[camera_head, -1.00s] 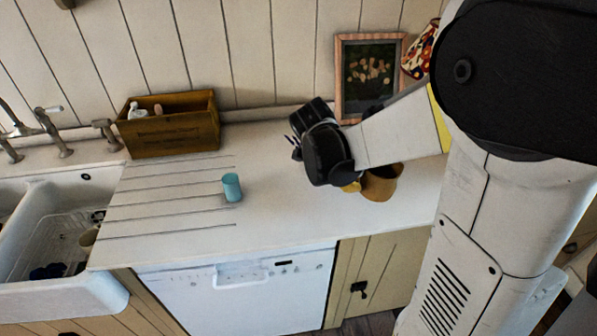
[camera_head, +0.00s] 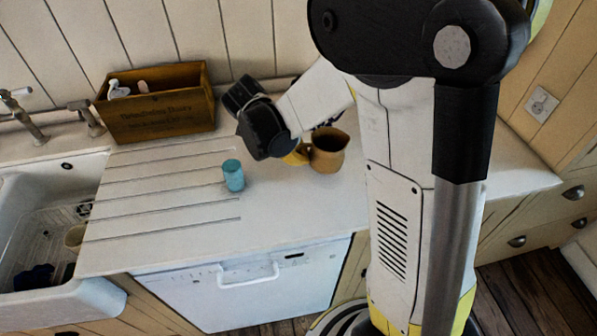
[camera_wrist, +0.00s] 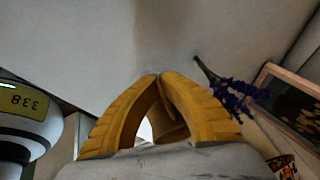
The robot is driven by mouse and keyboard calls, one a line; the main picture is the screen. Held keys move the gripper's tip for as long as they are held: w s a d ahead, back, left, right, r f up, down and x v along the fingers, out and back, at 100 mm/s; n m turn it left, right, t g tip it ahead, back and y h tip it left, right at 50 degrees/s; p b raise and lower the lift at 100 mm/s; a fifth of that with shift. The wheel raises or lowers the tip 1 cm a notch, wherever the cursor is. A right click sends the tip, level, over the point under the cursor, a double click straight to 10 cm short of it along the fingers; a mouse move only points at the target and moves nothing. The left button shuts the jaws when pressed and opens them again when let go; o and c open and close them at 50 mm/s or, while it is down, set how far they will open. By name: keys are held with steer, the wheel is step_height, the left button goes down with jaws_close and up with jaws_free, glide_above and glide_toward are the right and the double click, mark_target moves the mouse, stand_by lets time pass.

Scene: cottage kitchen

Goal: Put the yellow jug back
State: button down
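The yellow jug (camera_head: 329,151), ochre and open-topped, appears upright over the right part of the white counter. I cannot tell whether its base touches the counter. My gripper (camera_head: 298,155) reaches the jug's left side from behind my black wrist. In the wrist view the yellow fingers of my gripper (camera_wrist: 160,76) are bowed together with tips meeting, around a tan piece of the jug (camera_wrist: 171,122), likely its handle. Most of the jug is hidden there by the fingers.
A small blue cup (camera_head: 233,175) stands on the counter (camera_head: 165,226) left of the jug. A wooden box (camera_head: 158,114) stands at the back wall, left of my wrist. The sink (camera_head: 30,200) is at far left. Purple flowers (camera_wrist: 236,96) and a picture frame (camera_wrist: 293,103) show in the wrist view.

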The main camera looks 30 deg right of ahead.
mark_target(304, 174)
steer(key=shift+w+a+f, duration=0.2)
steer(key=shift+a+f, duration=0.15)
steer(key=shift+a, duration=0.1)
step_height(304, 174, down, 4)
steer(key=shift+f+b, duration=0.1)
steer(key=shift+b, duration=0.9)
steer(key=shift+r, duration=0.2)
steer(key=c, duration=1.6)
jaws_free()
